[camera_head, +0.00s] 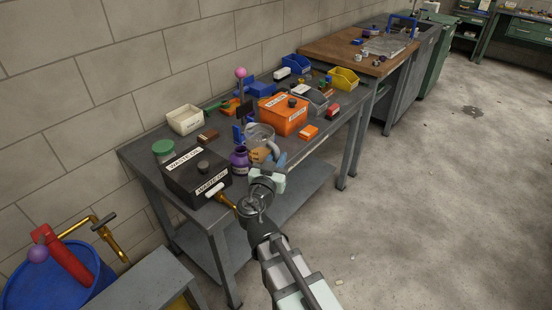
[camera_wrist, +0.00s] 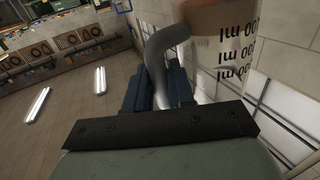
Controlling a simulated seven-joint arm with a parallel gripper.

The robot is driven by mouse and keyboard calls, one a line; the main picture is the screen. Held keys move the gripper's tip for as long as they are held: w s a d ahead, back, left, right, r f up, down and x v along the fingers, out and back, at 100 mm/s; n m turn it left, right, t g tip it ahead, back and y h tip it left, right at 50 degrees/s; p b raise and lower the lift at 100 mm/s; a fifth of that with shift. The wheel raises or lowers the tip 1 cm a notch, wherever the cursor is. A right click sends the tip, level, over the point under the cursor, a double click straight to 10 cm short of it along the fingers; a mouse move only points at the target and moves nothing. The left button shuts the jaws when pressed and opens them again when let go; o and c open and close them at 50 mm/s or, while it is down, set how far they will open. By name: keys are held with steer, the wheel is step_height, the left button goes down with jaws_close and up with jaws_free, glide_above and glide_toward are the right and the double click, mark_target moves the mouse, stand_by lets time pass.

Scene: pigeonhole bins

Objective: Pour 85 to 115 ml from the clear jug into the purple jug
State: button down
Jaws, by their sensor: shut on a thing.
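The clear jug (camera_head: 260,135) is held up over the front of the bench, with brown-orange liquid in its lower part. In the wrist view the clear jug (camera_wrist: 235,60) appears with upside-down ml marks and the liquid at the picture's top. My gripper (camera_head: 278,158) is shut on the jug's grey handle; its blue fingers also show in the wrist view (camera_wrist: 157,88). The purple jug (camera_head: 240,160) stands on the bench just left of the clear jug, its dark mouth upward. No stream shows between them. The clear jug's exact tilt and liquid level cannot be read.
A black waste box (camera_head: 197,178) stands left of the purple jug. An orange waste box (camera_head: 284,115) stands behind and right of the clear jug. A green-lidded jar (camera_head: 164,151) and a cream bin (camera_head: 185,119) are at the back left. Clutter leaves little free bench.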

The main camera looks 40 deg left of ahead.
steer(key=shift+f, duration=0.15)
steer(key=s+d+r, duration=0.1)
steer(key=d+r, duration=0.3)
steer(key=d, duration=0.2)
stand_by(0.5)
steer(key=shift+s+a, duration=0.1)
stand_by(0.4)
